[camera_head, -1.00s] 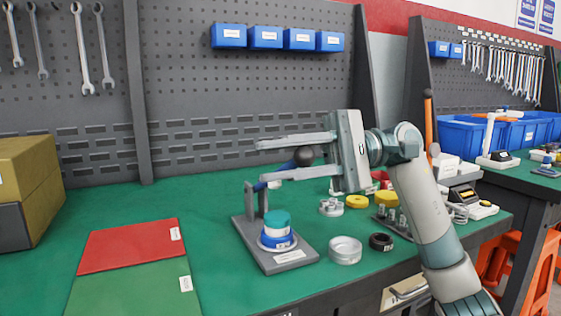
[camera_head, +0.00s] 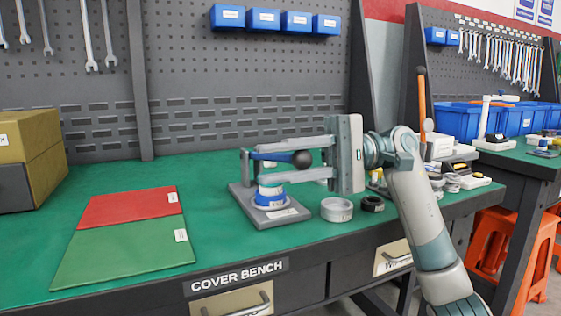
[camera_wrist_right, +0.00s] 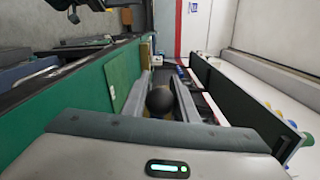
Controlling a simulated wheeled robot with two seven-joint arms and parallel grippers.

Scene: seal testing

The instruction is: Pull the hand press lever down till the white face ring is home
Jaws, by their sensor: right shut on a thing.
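The hand press (camera_head: 281,216) stands on the green bench with a grey base plate, a rear post and a blue lever (camera_head: 266,157) ending in a black ball knob (camera_head: 302,158). The lever looks about level. My right gripper (camera_head: 257,163) reaches in from the right, its two long fingers around the knob and shut on it. The wrist view also shows the knob (camera_wrist_right: 160,101) between the fingers. Below the lower finger sits a blue part (camera_head: 269,193) with a pale band on the press base. The finger hides its top, so I cannot tell how the white face ring sits.
A clear-grey round part (camera_head: 337,210) and a black ring (camera_head: 372,204) lie right of the press. A red mat (camera_head: 130,207) and a green mat (camera_head: 124,254) lie to the left. Brown boxes (camera_head: 28,150) stand at the far left. A tool board rises behind.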

